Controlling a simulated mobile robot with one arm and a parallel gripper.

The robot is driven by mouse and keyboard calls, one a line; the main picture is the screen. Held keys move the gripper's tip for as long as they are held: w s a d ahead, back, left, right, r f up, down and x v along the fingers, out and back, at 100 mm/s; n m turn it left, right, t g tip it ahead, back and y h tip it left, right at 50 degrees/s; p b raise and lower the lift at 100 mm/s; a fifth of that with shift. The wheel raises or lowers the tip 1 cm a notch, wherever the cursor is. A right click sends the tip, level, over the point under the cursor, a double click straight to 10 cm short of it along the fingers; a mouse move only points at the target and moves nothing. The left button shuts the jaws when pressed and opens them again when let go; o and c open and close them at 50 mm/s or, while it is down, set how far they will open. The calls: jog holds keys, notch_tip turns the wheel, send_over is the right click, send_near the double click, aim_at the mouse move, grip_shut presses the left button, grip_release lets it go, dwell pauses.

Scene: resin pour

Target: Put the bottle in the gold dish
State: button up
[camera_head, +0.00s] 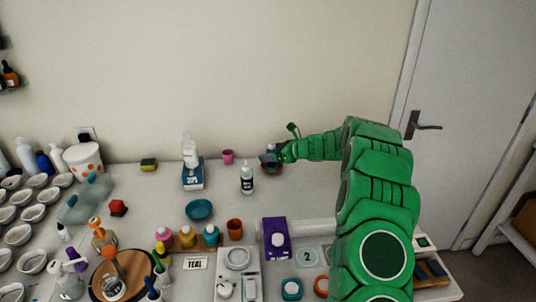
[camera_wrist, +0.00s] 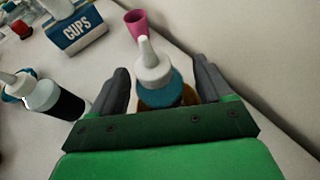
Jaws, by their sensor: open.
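A teal bottle with a white nozzle cap (camera_wrist: 154,72) stands between the fingers of my gripper (camera_wrist: 163,88) in the wrist view. A gold-brown rim (camera_wrist: 190,96), which looks like the gold dish, shows around the bottle's lower part; the bottle appears to stand in it. My gripper's palm hides the rest of the dish and the bottle's base. The fingers are open on either side of the bottle, with a gap visible at the right. In the head view my gripper (camera_head: 279,153) is at the back of the table, small and partly covering the bottle and dish.
A blue cups box (camera_head: 193,179) and a pink cup (camera_head: 228,157) are near the wall. A teal dish (camera_head: 199,210) lies nearer. The wall is close behind my gripper.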

jog(key=v, duration=1)
jog(key=s+a+r+n+g+h, duration=0.1)
jog(key=s+a+r+n+g, duration=0.3)
jog(key=s, duration=0.6)
jog(key=s+a+r+n+g+h, duration=0.1)
jog(key=s+a+r+n, duration=0.3)
jog(key=s, duration=0.5)
jog(key=s+a+r+n+g, duration=0.2)
jog(key=s+a+n, duration=0.4)
jog(key=s, duration=0.4)
jog(key=s+d+n+h, duration=0.3)
jog(key=s+d, duration=0.1)
jog(key=s, duration=0.7)
jog(key=s+d+f+n+g+h, duration=0.1)
jog(key=s+d+n+h, duration=0.2)
jog(key=s, duration=0.8)
jog(key=s+d+n+g+h, duration=0.1)
jog(key=s+d+n+h, duration=0.2)
jog(key=s, duration=0.8)
jog(key=shift+d+f+n, duration=0.3)
jog(key=shift+d+n, duration=0.6)
jog(key=shift+d, duration=0.25)
